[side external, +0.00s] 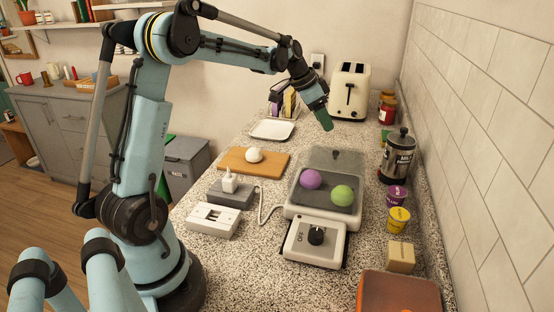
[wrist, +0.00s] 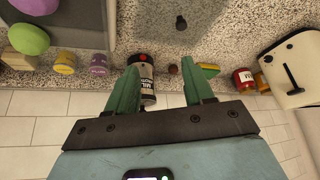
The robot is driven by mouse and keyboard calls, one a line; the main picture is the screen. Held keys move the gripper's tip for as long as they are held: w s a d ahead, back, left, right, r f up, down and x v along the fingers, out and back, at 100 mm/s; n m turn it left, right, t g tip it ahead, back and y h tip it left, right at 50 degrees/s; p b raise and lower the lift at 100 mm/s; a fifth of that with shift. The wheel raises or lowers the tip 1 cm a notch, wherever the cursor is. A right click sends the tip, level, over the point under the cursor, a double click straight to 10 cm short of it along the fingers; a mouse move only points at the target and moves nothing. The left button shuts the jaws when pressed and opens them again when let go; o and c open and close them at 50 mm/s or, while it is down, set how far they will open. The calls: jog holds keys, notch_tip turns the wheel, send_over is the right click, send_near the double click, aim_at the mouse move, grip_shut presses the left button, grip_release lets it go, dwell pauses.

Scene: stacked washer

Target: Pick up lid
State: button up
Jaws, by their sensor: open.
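The lid (side external: 325,161) looks like a grey, see-through square panel with a dark knob (side external: 335,153). It lies at the back of a white appliance with a dark top (side external: 328,194). In the wrist view the lid (wrist: 145,22) is at the top, its knob (wrist: 181,22) right of centre. My gripper (side external: 325,119) is in the air above and behind the lid, its green fingers pointing down. In the wrist view the gripper (wrist: 161,88) is open with nothing between the fingers; the lid lies beyond the fingertips, apart from them.
A purple ball (side external: 311,179) and a green ball (side external: 342,196) sit on the dark top. A toaster (side external: 349,92) stands behind; a cutting board (side external: 240,161) lies left.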

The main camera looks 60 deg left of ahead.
aim_at(336, 151)
jog(key=w+a+f, duration=0.2)
jog(key=a+f, duration=0.1)
jog(key=a, duration=0.2)
jog(key=shift+m, duration=0.4)
jog(key=x, duration=0.7)
jog(key=d+x, duration=0.1)
jog(key=x, duration=0.3)
jog(key=shift+w+d+f, duration=0.1)
jog(key=shift+w, duration=0.05)
jog(key=shift+h, duration=0.3)
jog(key=shift+c, duration=0.3)
grip_shut()
